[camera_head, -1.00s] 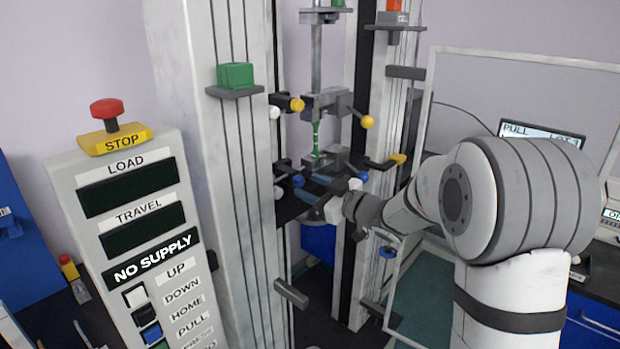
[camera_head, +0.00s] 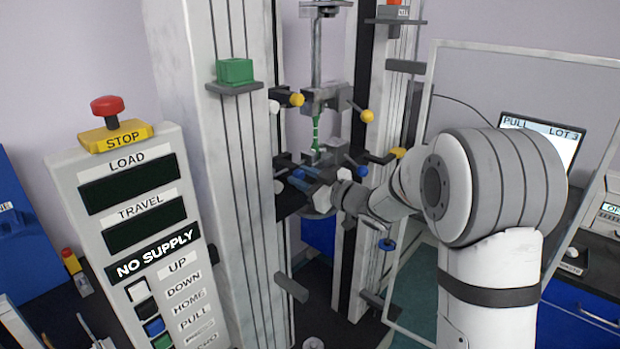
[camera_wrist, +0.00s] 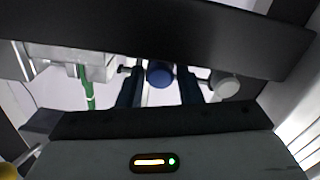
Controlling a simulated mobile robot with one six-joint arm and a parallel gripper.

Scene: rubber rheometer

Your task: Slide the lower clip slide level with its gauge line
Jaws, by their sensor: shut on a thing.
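The lower clip slide (camera_head: 283,161) is a dark block on the left column, with a blue knob (camera_head: 298,173) and a white knob (camera_head: 279,187). The green specimen (camera_head: 315,134) stands upright between the grips, with pale gauge lines. My gripper (camera_head: 308,181) reaches in from the right below the lower grip. In the wrist view its two dark blue fingers (camera_wrist: 160,88) stand on either side of the blue knob (camera_wrist: 160,73), shut on it. The specimen (camera_wrist: 88,92) is left of them. I cannot tell whether the slide is level with its line.
The upper clip slide (camera_head: 281,94) has a yellow knob. The lower grip (camera_head: 322,168) and its right blue knob (camera_head: 361,172) are close to my wrist. A control panel (camera_head: 130,230) stands at left. A framed clear screen (camera_head: 432,90) stands behind my arm.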

